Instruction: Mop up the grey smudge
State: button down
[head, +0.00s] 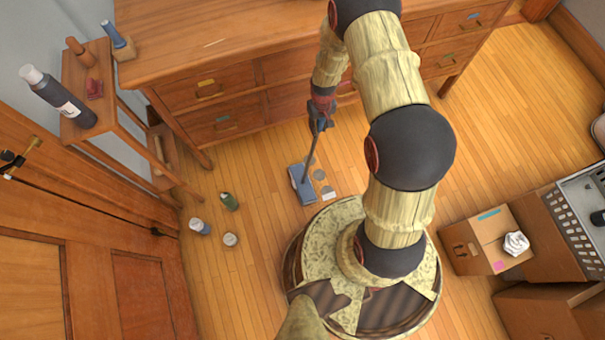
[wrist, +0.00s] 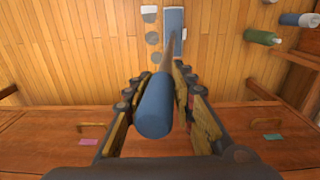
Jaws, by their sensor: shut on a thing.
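My gripper (head: 320,116) is shut on the mop's handle, which shows in the wrist view as a thick blue grip (wrist: 155,108) between the fingers. The mop's flat blue head (head: 301,184) rests on the floor in front of my round base, and it also shows in the wrist view (wrist: 174,20). Grey round spots (head: 319,175) lie on the boards just right of the mop head. In the wrist view several grey marks (wrist: 153,38) form a row left of the head, apart from it.
A wooden dresser (head: 240,85) is behind. Cardboard boxes (head: 478,243) stand at right. Floor between spots and dresser is clear.

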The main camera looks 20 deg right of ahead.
jog(key=d+b, duration=0.1)
jog(key=d, duration=1.8)
jog(key=shift+w+d+b, duration=0.15)
jog(key=shift+d+b, duration=0.05)
jog(key=shift+b, duration=0.1)
dwell(0.4)
jog(key=shift+r, duration=0.2)
jog(key=shift+r+p, duration=1.9)
jog(key=shift+r, duration=1)
